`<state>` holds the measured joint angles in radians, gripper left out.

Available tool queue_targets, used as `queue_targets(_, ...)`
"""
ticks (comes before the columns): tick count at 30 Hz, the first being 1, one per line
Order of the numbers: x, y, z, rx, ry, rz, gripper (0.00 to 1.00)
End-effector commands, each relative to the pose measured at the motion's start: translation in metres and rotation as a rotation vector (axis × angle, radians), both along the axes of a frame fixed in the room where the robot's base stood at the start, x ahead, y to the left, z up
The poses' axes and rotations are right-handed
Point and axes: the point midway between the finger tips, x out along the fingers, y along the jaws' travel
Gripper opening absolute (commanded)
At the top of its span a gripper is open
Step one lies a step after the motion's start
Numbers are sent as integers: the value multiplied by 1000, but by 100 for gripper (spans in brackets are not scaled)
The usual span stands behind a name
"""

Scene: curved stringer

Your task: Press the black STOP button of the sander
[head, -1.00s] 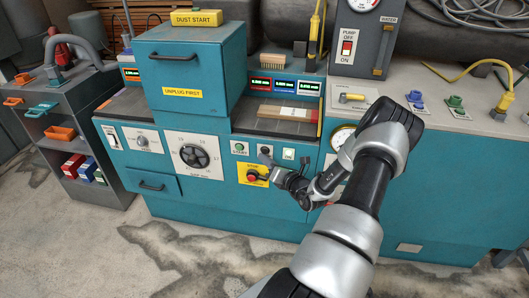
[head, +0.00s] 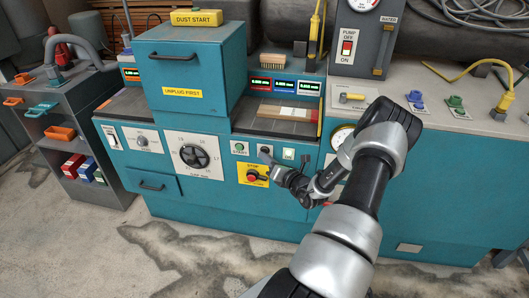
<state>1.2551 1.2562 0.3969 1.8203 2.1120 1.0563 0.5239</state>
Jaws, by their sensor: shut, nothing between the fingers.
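The blue-green sander cabinet (head: 210,130) stands in front of me. On its front, a small row holds a green button (head: 239,147) at the left and a pale plate with a light button (head: 288,154) at the right. Just below is a red mushroom button (head: 253,176) on a yellow plate marked STOP.
A large black dial (head: 194,157) and a rocker switch (head: 112,138) sit left on the same panel. A pump switch box (head: 361,38) stands at the back. The floor in front is clear.

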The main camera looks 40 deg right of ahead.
Motion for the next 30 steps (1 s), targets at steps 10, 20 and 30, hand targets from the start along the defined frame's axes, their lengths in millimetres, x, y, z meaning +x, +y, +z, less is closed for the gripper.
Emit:
queue_targets(10, 2, -3, 0, 0, 0, 0, 0)
queue_targets(20, 5, -6, 0, -1, -1, 0, 0)
queue_targets(30, 6, -7, 1, 0, -1, -1, 0)
